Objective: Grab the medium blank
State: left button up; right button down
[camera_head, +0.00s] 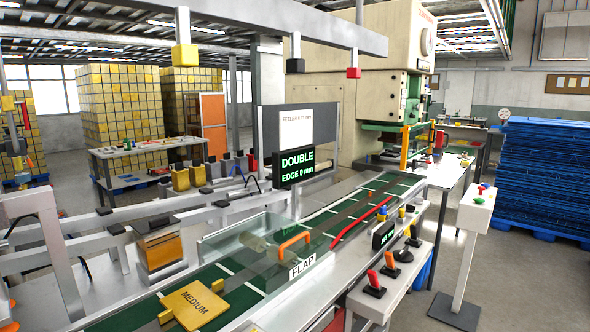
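The medium blank (197,304) is a flat yellow plate marked MEDIUM. It lies on the green conveyor belt (205,276) at the bottom of the view, with small yellow-orange blocks at its left and top right edges. It is on the near side of a clear flap (262,247) with an orange handle and a FLAP label. Neither of my grippers is in view.
A metal stand with an orange-brown stack (161,247) is left of the belt. A sign (297,167) reads DOUBLE EDGE 0 mm. A shelf with red and black levers (374,284) lies to the right. The belt runs back towards a large press (395,85).

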aim_at(194, 305)
jog(key=i+l+u, duration=0.15)
jog(key=u, duration=0.3)
jog(key=i+l+u, duration=0.1)
jog(key=u, duration=0.35)
jog(key=l+u, duration=0.25)
jog(key=u, duration=0.2)
jog(key=l+u, duration=0.25)
jog(key=u, duration=0.2)
jog(key=l+u, duration=0.25)
jog(key=u, duration=0.2)
jog(key=i, duration=0.05)
